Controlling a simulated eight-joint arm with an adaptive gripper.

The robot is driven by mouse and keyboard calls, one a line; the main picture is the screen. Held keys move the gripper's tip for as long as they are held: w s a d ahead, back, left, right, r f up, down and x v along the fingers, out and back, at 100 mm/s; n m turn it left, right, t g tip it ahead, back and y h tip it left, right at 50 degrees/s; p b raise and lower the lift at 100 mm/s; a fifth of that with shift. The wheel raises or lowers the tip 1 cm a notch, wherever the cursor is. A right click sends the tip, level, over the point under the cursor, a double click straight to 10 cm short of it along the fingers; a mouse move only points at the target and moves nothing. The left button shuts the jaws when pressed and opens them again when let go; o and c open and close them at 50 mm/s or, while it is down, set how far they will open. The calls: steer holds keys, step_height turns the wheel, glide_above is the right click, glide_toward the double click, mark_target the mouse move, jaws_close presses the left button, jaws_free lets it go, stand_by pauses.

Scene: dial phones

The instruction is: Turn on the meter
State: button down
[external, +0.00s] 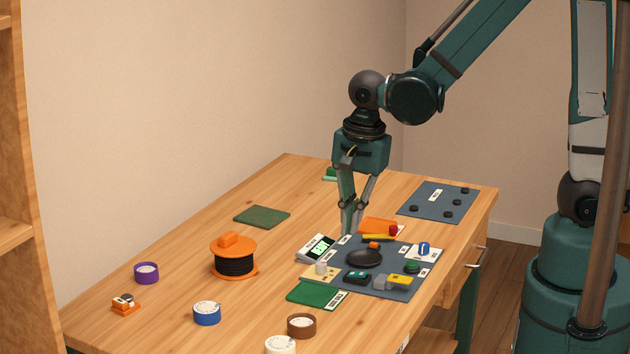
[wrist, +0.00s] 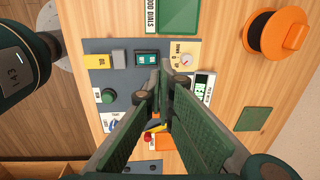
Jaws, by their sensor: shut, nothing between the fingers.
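The likely meter is a small white device (external: 316,248) with a green display, standing at the left edge of a dark grey board. It also shows in the wrist view (wrist: 203,88), right of my fingertips, its display bright green with dark marks too small to read. My gripper (external: 348,230) points down above the far left part of the board, close to the device. In the wrist view my gripper (wrist: 163,82) has its fingertips together and holds nothing. I cannot tell whether the fingertips touch anything.
The grey board (external: 400,290) carries a black round pad (external: 364,258), a green button (external: 410,267) and a yellow block (external: 397,280). A tan plate (external: 308,273) with a white knob adjoins it. An orange spool (external: 233,243) stands left. The table between spool and board is clear.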

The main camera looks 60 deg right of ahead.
steer(key=shift+w+r+p, duration=0.15)
steer(key=shift+w+r, duration=0.05)
steer(key=shift+r, duration=0.75)
steer(key=shift+w+r+p, duration=0.15)
steer(key=shift+r, duration=0.8)
steer(key=shift+r, duration=0.15)
steer(key=s+d+r+n+t, duration=0.2)
steer(key=s+r+n+t, duration=0.1)
steer(key=s+r+n, duration=0.2)
steer(key=s+d+r+n+t, duration=0.2)
steer(key=s+r+n, duration=0.4)
steer(key=r+n, duration=0.3)
steer(key=n+t, duration=0.1)
steer(key=n, duration=0.3)
steer(key=shift+s+d+r, duration=0.15)
steer(key=shift+d+r, duration=0.1)
steer(key=shift+r, duration=0.15)
